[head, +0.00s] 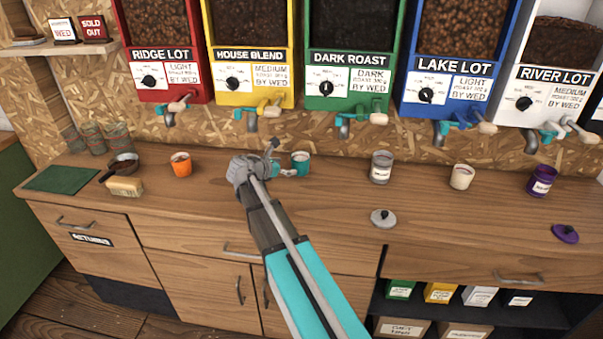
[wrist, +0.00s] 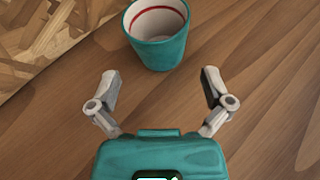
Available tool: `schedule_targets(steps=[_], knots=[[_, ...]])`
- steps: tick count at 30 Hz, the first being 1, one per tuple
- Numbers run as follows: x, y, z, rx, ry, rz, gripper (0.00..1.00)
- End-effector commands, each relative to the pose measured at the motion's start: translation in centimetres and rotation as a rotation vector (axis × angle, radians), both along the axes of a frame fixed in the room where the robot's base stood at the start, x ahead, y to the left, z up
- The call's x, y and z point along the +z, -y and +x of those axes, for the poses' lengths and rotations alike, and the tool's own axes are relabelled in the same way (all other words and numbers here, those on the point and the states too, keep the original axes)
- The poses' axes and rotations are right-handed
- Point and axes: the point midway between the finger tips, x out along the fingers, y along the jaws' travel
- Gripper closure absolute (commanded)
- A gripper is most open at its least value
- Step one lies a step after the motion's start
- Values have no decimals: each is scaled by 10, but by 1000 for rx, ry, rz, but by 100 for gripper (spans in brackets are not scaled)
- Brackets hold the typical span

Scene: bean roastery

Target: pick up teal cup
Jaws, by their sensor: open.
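The teal cup (head: 300,163) stands upright on the wooden counter, below and a little left of the green dark roast dispenser. In the wrist view the teal cup (wrist: 159,40) is at the top middle, with a pale inside and a red line near its rim; its top edge is cut off. My gripper (head: 280,160) is just left of the cup in the head view. In the wrist view my gripper (wrist: 161,80) has its two fingers spread wide and empty, with the cup beyond the tips.
An orange cup (head: 181,167) and a small pan (head: 122,165) stand to the left. A glass jar (head: 381,168), a cream cup (head: 461,177) and a purple jar (head: 541,181) stand to the right. A grey lid (head: 383,218) lies in front. Dispenser spouts hang above the counter's back.

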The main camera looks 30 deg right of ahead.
Motion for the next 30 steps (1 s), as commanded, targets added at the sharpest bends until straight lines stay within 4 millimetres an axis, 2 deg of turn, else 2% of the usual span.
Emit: schedule_targets(steps=[6,20,30], knots=[[-7,16,6,0,0,0,0],[-9,19,6,-1,0,0,0],[-25,49,18,-2,0,0,0]])
